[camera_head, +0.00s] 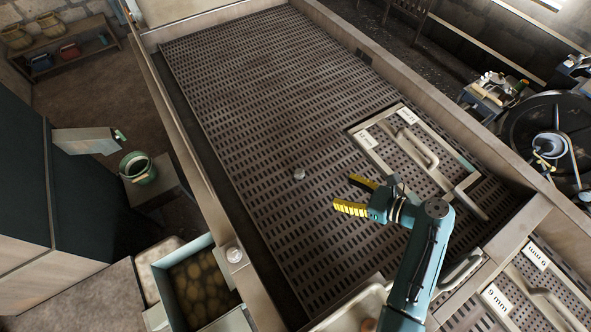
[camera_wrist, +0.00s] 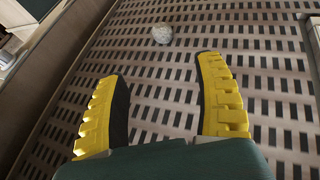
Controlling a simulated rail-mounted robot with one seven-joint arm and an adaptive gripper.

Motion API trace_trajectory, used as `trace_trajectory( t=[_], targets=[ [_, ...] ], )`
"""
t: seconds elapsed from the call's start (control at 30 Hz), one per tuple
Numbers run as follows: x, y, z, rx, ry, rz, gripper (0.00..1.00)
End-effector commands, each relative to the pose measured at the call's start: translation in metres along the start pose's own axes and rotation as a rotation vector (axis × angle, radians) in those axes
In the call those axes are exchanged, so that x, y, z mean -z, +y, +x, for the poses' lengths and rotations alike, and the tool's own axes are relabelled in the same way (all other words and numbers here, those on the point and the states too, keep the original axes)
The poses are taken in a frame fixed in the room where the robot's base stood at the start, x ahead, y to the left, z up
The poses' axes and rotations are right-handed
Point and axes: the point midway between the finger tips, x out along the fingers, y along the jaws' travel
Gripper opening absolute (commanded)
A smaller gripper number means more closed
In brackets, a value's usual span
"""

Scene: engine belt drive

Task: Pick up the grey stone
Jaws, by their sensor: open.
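The grey stone (camera_head: 299,174) is a small, pale, rounded lump on the slotted metal grate (camera_head: 270,90). In the wrist view the stone (camera_wrist: 162,33) lies beyond my fingertips, near the top and a little left of the middle. My gripper (camera_head: 352,194) has yellow, toothed fingers and is to the right of the stone in the head view. In the wrist view my gripper (camera_wrist: 160,70) has its fingers wide apart with nothing between them. A gap separates the fingers from the stone.
A framed sieve panel with a handle (camera_head: 418,150) lies on the grate to the right. Another panel marked 9 mm (camera_head: 496,300) is at the lower right. Raised metal walls (camera_head: 190,160) border the grate. The grate around the grey stone is clear.

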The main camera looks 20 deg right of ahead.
Motion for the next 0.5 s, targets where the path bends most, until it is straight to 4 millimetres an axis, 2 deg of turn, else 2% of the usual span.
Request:
trace_trajectory(
  t=[0.07,0.4,0.5],
  targets=[
    [-0.001,0.0,0.011,-0.002,0.0,-0.002,0.69],
    [-0.002,-0.001,0.091,-0.002,0.001,-0.005,0.69],
    [-0.002,-0.001,0.105,-0.001,0.001,-0.005,0.69]
  ],
)
